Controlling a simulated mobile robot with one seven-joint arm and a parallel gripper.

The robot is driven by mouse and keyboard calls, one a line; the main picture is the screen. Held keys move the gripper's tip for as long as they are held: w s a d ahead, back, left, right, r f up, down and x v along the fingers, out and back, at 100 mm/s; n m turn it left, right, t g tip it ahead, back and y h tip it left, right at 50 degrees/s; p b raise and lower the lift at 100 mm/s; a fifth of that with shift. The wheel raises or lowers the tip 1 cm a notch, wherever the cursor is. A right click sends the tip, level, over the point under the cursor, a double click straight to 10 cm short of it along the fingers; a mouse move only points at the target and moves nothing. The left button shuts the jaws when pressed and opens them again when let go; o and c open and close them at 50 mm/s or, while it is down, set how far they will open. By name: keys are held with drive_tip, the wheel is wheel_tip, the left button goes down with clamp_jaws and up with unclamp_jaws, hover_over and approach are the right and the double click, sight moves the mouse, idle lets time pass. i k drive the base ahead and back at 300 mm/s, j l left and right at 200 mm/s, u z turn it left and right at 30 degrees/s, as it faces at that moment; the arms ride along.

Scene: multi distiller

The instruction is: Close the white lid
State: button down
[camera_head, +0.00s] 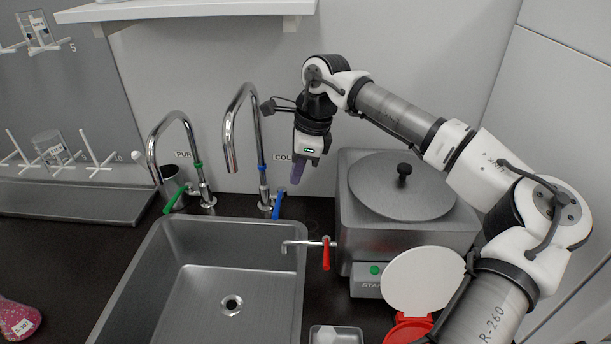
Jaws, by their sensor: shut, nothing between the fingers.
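The white lid (423,280) is a round disc standing raised and tilted open in the lower right of the head view. Below it is a red round rim (410,328), partly hidden by my arm and cut by the picture's bottom edge. My gripper (297,172) points down near the back wall, left of the grey distiller and well above and behind the white lid. Its fingers are shut and hold nothing. It is apart from the lid.
The grey distiller (352,225) with its round metal cover (385,195) stands between my gripper and the lid. A red-handled tap (326,255) sticks out over the sink (210,290). Two tall faucets (235,120) stand left of my gripper. A small metal tray (336,336) lies left of the red rim.

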sight(421, 281)
drive_tip(key=k, duration=1)
